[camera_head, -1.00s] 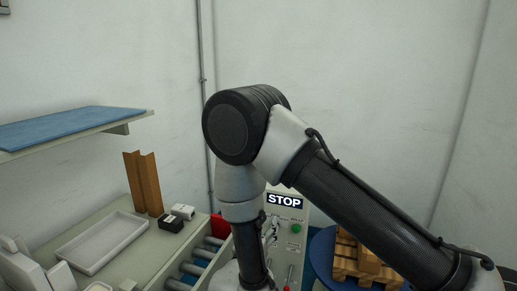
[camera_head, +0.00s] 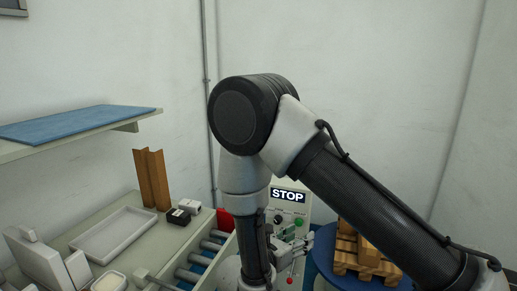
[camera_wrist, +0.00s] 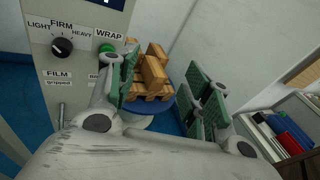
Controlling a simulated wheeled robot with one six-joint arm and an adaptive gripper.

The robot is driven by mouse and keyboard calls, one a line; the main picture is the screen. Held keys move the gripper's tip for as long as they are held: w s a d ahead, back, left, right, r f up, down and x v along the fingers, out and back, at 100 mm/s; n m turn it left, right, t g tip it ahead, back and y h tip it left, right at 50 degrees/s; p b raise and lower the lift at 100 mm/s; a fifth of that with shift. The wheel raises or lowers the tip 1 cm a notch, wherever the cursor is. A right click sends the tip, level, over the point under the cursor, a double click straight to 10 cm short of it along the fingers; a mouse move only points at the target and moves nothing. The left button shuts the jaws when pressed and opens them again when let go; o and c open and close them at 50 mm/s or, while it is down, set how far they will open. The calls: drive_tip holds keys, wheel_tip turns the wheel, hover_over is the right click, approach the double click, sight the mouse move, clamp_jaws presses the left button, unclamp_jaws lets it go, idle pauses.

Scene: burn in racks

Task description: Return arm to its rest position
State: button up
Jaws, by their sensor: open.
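My gripper (camera_wrist: 166,92) is open and empty in the wrist view, its two green-padded fingers spread apart. In the wrist view the panel (camera_wrist: 73,70) stands at the left, close to the left finger, with a black knob, a green button and a "WRAP" label. My arm is bent, with its elbow high in the middle of the camera_head view and the forearm hanging down.
A blue turntable (camera_head: 325,262) bears a wooden pallet with boxes (camera_head: 362,250), right of the panel and partly behind my arm. Left are a roller conveyor (camera_head: 205,258), a bench with a white tray (camera_head: 115,234), and a shelf with a blue top (camera_head: 75,122). The space above is clear.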

drive_tip(key=s+d+r+m+g+y, duration=0.3)
drive_tip(key=s+d+r+m+y, duration=0.2)
drive_tip(key=s+d+r+m, duration=0.5)
drive_tip(key=s+d+r+m+g+y, duration=0.4)
drive_tip(key=s+d+r+m+y, duration=0.2)
drive_tip(key=s+d+r+m, duration=0.4)
drive_tip(key=d+r+m, duration=0.4)
drive_tip(key=r+m, duration=0.2)
drive_tip(key=m, duration=0.2)
drive_tip(key=shift+s+d+m+y, duration=0.3)
drive_tip(key=shift+d, duration=0.05)
drive_tip(key=shift+c, duration=0.2)
